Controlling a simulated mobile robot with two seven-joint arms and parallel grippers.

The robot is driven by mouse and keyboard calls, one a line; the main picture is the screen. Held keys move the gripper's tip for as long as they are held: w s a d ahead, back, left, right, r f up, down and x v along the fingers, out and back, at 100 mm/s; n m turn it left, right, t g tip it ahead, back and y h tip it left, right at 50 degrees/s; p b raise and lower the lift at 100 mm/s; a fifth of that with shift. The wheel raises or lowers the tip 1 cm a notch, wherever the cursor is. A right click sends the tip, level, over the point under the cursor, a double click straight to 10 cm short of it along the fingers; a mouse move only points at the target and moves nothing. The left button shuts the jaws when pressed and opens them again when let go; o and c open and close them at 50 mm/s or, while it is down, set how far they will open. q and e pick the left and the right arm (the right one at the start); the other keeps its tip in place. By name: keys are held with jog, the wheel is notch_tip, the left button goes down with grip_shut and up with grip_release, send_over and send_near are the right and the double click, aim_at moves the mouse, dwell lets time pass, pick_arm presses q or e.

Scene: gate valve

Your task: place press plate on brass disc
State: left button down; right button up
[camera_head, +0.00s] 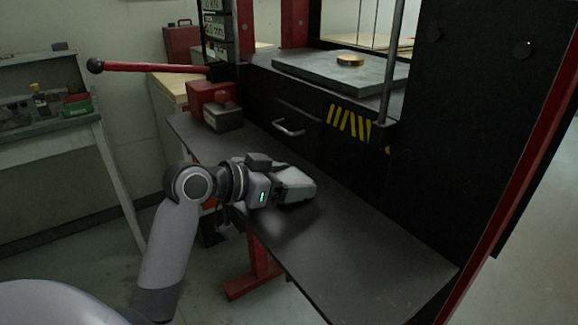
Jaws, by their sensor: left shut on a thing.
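The brass disc (350,60) lies flat on a thick grey slab on the press bed, at the upper right. My left gripper (296,186) is low over the dark shelf in front of the press, well below and left of the disc. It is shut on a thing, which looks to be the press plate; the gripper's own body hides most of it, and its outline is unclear. My right gripper is not in view.
The grey slab (330,72) sits above a drawer with a handle (289,128). A vertical rod (391,65) stands right of the disc. A red pump with a long lever (150,67) is at the left. The dark shelf (370,240) is clear towards the front right.

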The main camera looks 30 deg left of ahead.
pick_arm(q)
jog(key=shift+f, duration=0.15)
grip_release()
jog(key=shift+f, duration=0.15)
